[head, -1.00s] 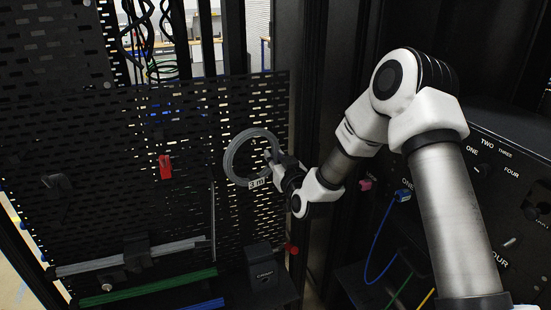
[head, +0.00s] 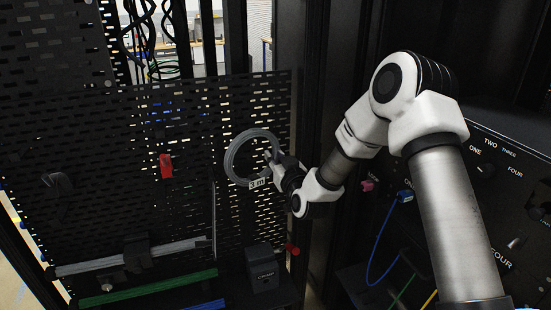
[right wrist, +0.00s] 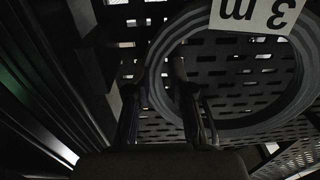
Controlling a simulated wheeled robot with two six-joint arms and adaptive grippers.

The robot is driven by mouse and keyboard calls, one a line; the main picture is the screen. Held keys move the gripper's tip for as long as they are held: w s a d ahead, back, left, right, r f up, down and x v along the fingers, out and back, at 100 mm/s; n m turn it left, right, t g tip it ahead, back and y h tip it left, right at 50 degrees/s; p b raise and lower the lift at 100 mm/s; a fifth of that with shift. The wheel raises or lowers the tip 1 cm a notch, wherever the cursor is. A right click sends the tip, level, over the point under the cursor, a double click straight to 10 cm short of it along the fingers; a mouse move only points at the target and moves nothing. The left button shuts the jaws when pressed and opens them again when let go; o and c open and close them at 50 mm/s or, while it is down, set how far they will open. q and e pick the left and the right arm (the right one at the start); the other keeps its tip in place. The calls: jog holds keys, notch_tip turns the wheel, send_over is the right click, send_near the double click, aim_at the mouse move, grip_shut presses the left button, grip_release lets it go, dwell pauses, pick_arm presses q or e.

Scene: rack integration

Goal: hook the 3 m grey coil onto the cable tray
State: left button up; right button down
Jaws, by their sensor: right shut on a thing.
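The grey coil (head: 229,160) is a ring with a white "3 m" label, held upright in front of the black slotted cable tray panel (head: 120,130). My right gripper (head: 273,162) is shut on the coil's right side. In the right wrist view, the coil (right wrist: 305,75) fills the upper right with its label upside down, and its rim passes between the fingers of my right gripper (right wrist: 155,85). I cannot tell whether the coil touches the panel behind it. My left gripper is not in view.
A red piece (head: 166,166) and a dark hook-like part (head: 58,184) sit on the panel. Grey (head: 185,247) and green (head: 150,288) bars lie below, beside a black box (head: 263,268). A labelled console (head: 495,170) with a blue cable (head: 375,262) stands at right.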

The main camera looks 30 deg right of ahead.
dwell(0.3)
jog(key=c, duration=0.9)
grip_release()
jog(key=shift+c, duration=0.2)
